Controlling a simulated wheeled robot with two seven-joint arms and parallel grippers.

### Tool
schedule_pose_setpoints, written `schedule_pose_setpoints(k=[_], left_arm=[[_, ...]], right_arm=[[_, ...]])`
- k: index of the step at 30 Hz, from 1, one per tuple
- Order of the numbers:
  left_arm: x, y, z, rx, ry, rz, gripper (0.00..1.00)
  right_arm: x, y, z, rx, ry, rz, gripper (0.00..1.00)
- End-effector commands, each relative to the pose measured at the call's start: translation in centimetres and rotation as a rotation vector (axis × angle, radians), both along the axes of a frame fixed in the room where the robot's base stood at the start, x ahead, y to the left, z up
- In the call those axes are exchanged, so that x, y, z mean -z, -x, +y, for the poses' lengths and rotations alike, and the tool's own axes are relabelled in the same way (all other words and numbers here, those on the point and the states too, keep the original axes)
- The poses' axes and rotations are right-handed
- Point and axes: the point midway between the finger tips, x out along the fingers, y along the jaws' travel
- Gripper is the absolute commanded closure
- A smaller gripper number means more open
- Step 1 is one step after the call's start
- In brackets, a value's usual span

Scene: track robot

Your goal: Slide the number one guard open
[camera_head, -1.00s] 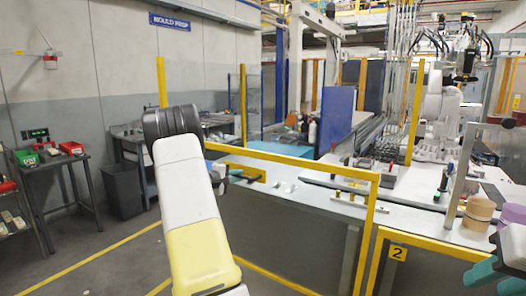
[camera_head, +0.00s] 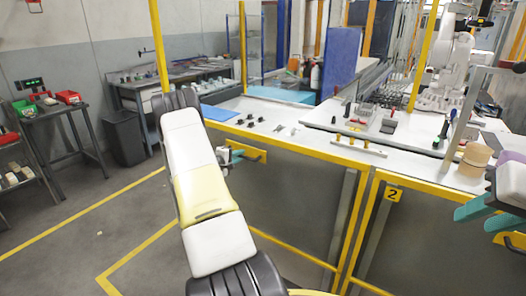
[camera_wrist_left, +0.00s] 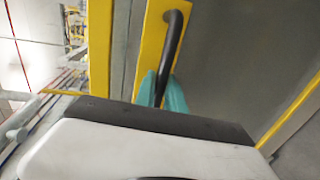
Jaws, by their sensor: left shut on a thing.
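The left guard (camera_head: 300,195) is a grey panel in a yellow frame, left of the guard (camera_head: 440,240) marked "2". No number one label shows. Its black handle (camera_wrist_left: 174,42) sits on a yellow plate in the left wrist view. My left gripper (camera_wrist_left: 162,92) has teal fingers shut around the lower part of this handle. In the head view my left gripper (camera_head: 235,157) is at the handle near the guard's top left, partly hidden by my arm. My right gripper (camera_head: 488,214) is at the right edge, its teal fingers apart, in front of the second guard.
A white worktop (camera_head: 340,145) behind the guards holds small parts and tan cups (camera_head: 474,158). A yellow post (camera_head: 160,50) stands at the left. A dark bin (camera_head: 125,137) and a side table (camera_head: 55,108) stand further left. The floor between is clear.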

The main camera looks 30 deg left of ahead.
Motion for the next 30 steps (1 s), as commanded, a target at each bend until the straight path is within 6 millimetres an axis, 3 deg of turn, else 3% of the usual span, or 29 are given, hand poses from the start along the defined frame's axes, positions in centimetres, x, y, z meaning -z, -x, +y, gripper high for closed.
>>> schedule_pose_setpoints(k=[5, 6, 9, 20, 30], left_arm=[[0.1, 0.0, 0.0, -0.001, 0.001, 0.002, 1.0], [0.1, 0.0, 0.0, -0.001, 0.001, 0.003, 0.8], [0.0, 0.0, 0.0, -0.001, 0.001, 0.002, 0.64], [-0.1, 0.5, 0.1, -0.002, 0.0, 0.001, 0.64], [-1.2, 5.8, 0.6, -0.003, -0.001, 0.002, 0.64]], right_arm=[[0.0, 0.0, 0.0, 0.0, 0.0, 0.0, 0.64], [0.0, 0.0, 0.0, 0.0, 0.0, 0.0, 0.64], [0.0, 0.0, 0.0, 0.0, 0.0, 0.0, 0.64], [0.0, 0.0, 0.0, 0.0, 0.0, 0.0, 0.64], [0.0, 0.0, 0.0, 0.0, 0.0, 0.0, 0.64]])
